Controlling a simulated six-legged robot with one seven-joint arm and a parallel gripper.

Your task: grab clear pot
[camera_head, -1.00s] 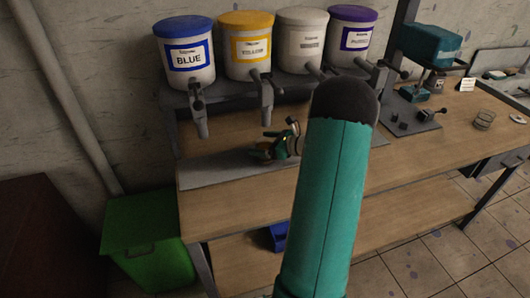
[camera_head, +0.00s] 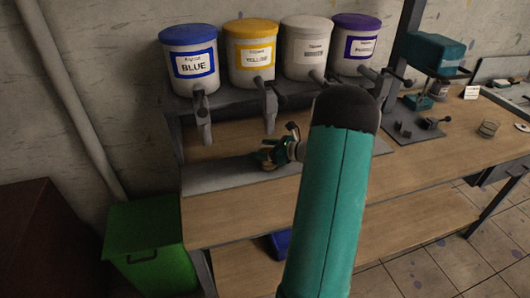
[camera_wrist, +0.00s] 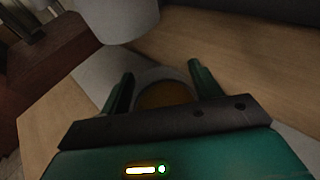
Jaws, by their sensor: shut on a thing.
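In the wrist view a round, see-through pot (camera_wrist: 165,94) with a greyish rim and brownish tone inside sits between the two fingers of my gripper (camera_wrist: 160,76). My gripper is shut on it. In the head view my gripper (camera_head: 272,154) is small and dark above the grey mat (camera_head: 215,178), below the dispensers. The pot cannot be made out clearly there, and my own arm covers part of the bench. Another clear pot (camera_head: 488,128) stands on the right part of the bench.
Blue (camera_head: 189,60), yellow (camera_head: 251,55), white (camera_head: 306,48) and purple (camera_head: 355,45) lidded buckets with taps stand along the back. A teal-topped device (camera_head: 436,52) is at the right. A green bin (camera_head: 147,245) stands left of the bench (camera_head: 225,208).

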